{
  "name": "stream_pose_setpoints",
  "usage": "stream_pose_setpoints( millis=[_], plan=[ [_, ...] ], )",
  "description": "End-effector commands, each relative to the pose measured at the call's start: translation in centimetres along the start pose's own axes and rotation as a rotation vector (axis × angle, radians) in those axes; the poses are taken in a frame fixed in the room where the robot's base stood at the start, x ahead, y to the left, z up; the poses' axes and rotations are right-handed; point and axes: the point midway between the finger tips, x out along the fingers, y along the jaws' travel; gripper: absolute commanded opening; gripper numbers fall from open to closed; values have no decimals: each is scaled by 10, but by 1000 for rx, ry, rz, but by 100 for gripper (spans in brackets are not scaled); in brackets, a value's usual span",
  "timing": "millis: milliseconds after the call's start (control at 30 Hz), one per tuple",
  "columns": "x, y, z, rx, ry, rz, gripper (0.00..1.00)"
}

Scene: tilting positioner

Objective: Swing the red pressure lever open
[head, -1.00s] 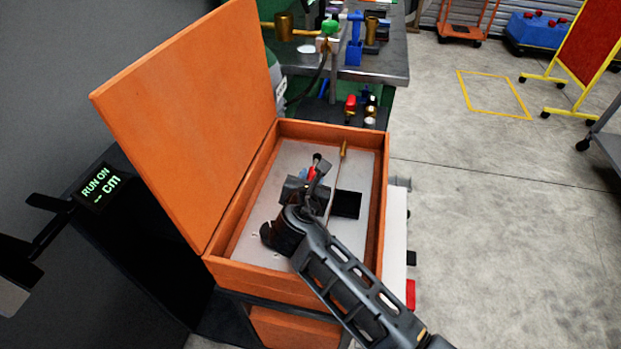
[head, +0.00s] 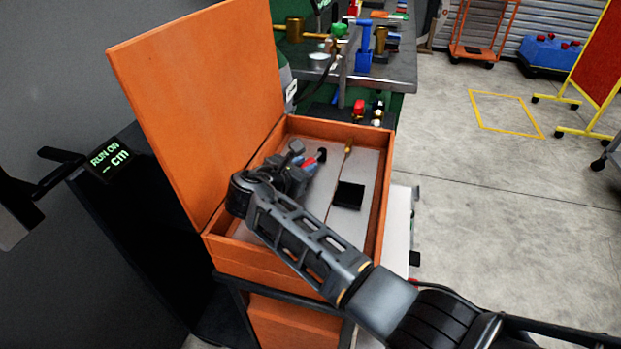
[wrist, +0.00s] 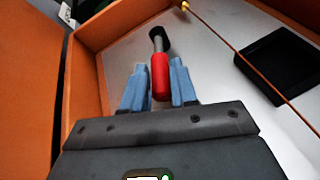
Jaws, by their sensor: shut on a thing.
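The red pressure lever (head: 309,162) lies low over the grey metal plate (head: 365,165) inside the open orange box. In the wrist view the lever (wrist: 160,78) has a red grip, a grey shaft and a dark pivot end (wrist: 159,38). My gripper (wrist: 160,84) has its two blue-grey fingers on either side of the red grip, shut on it. In the head view my gripper (head: 299,168) comes in from the left of the lever, and my wrist hides part of the plate.
The box's orange lid (head: 195,100) stands raised on the left. A black unit with a lit display (head: 110,158) stands left. The orange walls enclose my gripper.

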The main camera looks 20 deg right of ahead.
Motion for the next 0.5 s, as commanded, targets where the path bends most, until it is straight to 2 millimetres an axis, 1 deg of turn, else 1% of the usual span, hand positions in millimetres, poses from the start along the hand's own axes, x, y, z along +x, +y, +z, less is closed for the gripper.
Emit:
stream_pose_setpoints(
  millis=[33,200,500],
  plan=[
    [4,1,-5,8,-3,-29,0],
    [3,5,-4,33,-15,-87,0],
    [2,5,-3,37,-17,-97,0]
  ],
)
